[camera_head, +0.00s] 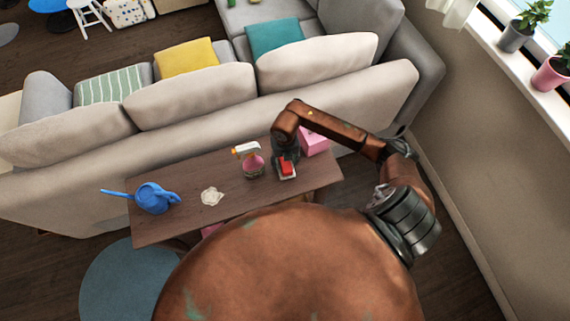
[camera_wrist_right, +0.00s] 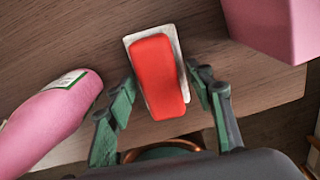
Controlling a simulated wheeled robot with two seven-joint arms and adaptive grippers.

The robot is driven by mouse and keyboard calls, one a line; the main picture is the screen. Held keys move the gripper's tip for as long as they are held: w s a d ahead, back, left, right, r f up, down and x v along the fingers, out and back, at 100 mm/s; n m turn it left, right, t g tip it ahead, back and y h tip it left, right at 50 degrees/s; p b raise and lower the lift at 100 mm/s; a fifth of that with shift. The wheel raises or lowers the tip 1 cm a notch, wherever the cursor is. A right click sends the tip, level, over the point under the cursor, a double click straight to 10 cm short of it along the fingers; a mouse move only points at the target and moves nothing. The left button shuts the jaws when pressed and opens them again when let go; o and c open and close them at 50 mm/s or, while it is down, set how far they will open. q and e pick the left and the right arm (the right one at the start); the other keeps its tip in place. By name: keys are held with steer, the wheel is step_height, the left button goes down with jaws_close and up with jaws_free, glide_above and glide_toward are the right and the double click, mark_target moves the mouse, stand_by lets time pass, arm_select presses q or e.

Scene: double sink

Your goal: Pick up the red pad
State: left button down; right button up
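The red pad (camera_wrist_right: 158,77) lies on a thin white base on the wooden table; it also shows in the head view (camera_head: 287,168). My right gripper (camera_wrist_right: 162,83) is above it, with one green finger on each side of the pad. The fingers are spread, and a gap shows between the right finger and the pad. The left finger looks close to the pad's edge; I cannot tell if it touches. In the head view my right gripper (camera_head: 286,165) partly hides the pad. My left gripper is not in view.
A pink spray bottle (camera_head: 253,163) stands just left of the pad. A pink box (camera_head: 314,143) is to its right. A sofa (camera_head: 190,100) stands behind.

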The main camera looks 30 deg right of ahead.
steer(key=c, duration=0.9)
steer(key=shift+c, duration=0.2)
steer(key=shift+r, duration=0.45)
step_height(320, 180, up, 2)
steer(key=shift+w+r, duration=0.1)
steer(key=shift+r, duration=0.05)
steer(key=s+r, duration=0.1)
steer(key=s+r+p, duration=0.1)
steer(key=s+r, duration=0.2)
steer(key=r, duration=0.1)
steer(key=shift+s+d+r+p, duration=0.2)
steer(key=shift+s+d+p, duration=0.1)
steer(key=shift+d+p, duration=0.05)
steer(key=s+r, duration=0.4)
steer(key=s, duration=0.5)
steer(key=shift+s+d+r, duration=0.2)
steer(key=shift+s+d, duration=0.05)
steer(key=shift+d, duration=0.2)
